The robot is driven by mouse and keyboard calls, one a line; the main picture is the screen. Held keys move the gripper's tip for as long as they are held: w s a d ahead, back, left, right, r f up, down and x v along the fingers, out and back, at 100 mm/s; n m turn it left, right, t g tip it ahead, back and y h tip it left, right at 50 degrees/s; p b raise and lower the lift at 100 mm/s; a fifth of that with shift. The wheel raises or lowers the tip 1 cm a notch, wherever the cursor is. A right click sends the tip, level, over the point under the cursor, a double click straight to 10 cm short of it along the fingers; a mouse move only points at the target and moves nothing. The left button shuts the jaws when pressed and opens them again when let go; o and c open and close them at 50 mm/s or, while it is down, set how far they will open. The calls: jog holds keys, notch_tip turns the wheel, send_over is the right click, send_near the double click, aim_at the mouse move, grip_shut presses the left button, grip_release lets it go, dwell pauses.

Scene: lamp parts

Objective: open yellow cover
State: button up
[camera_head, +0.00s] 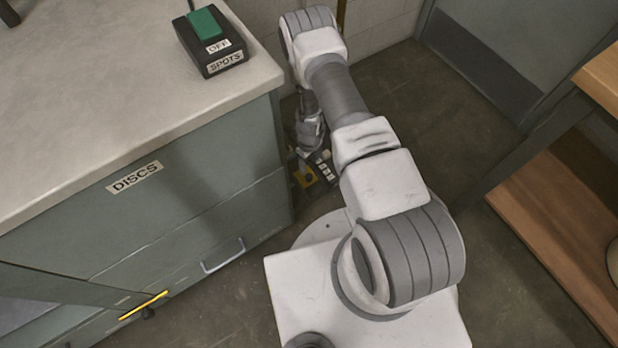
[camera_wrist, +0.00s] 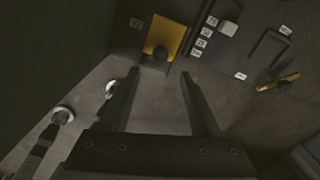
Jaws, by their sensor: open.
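The yellow cover (camera_wrist: 165,36) is a flat yellow square with a dark knob at its lower edge. It lies on a dark panel at the top middle of the wrist view. The cover lies beyond the fingertips; I cannot tell the exact gap. In the head view my gripper (camera_head: 311,152) is mostly hidden by my wrist.
Several white labelled squares (camera_wrist: 201,42) and a dark handle (camera_wrist: 268,48) are right of the cover. A yellow bar (camera_wrist: 279,82) with a dark knob is farther right. The grey-green cabinet (camera_head: 215,150) stands close left of my arm. A wooden shelf (camera_head: 560,235) is at right.

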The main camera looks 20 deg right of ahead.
aim_at(309, 176)
notch_tip(309, 176, down, 10)
jog(key=b, duration=0.3)
jog(key=shift+f, duration=0.15)
grip_shut()
dwell(1.3)
